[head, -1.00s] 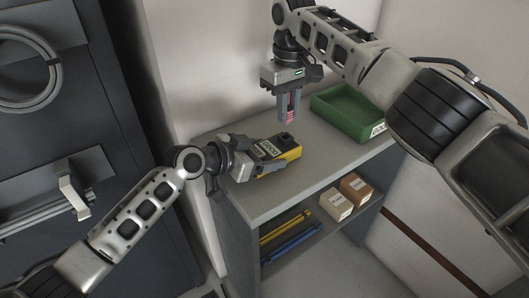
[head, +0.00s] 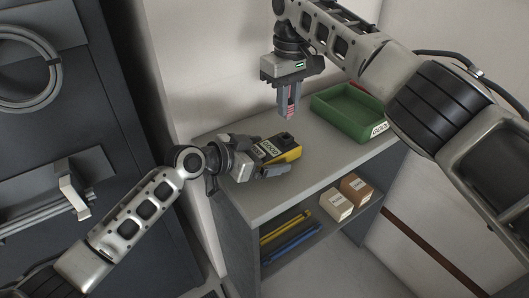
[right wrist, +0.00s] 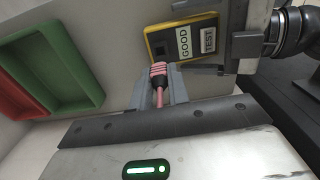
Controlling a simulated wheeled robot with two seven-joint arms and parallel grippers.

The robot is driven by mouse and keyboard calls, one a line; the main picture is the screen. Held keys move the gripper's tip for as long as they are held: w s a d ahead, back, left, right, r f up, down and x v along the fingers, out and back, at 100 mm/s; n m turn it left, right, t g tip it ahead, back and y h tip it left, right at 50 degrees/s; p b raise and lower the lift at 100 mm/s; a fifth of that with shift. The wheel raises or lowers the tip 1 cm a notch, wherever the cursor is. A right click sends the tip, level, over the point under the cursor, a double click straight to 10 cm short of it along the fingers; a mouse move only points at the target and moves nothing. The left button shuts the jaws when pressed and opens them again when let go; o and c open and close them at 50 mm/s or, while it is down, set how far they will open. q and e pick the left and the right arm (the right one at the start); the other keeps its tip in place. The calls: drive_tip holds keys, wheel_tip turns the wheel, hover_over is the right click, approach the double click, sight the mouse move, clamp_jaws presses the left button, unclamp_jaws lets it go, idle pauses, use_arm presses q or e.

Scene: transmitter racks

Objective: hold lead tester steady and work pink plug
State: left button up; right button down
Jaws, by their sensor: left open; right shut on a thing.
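The yellow and black lead tester (head: 285,153) lies on the grey shelf top, with a dark raised block at its far end. Its GOOD and TEST labels show in the right wrist view (right wrist: 183,42). My left gripper (head: 276,163) is open at the tester's left end, its near finger along the front side; whether it touches is unclear. My right gripper (head: 289,108) points down, shut on the pink plug (head: 291,101), and holds it above the tester, apart from it. The plug's ribbed body and pink lead show between the fingers in the right wrist view (right wrist: 159,76).
A green tray (head: 340,123) stands at the right of the shelf top; a red section beside it shows in the right wrist view (right wrist: 18,90). Small boxes (head: 336,204) and blue and yellow rods (head: 290,243) lie on the lower shelf. A dark cabinet (head: 90,110) stands left.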

use_arm(q)
drive_tip(key=v, duration=1.2)
drive_tip(key=shift+s, duration=0.15)
use_arm(e)
drive_tip(key=shift+s, duration=0.1)
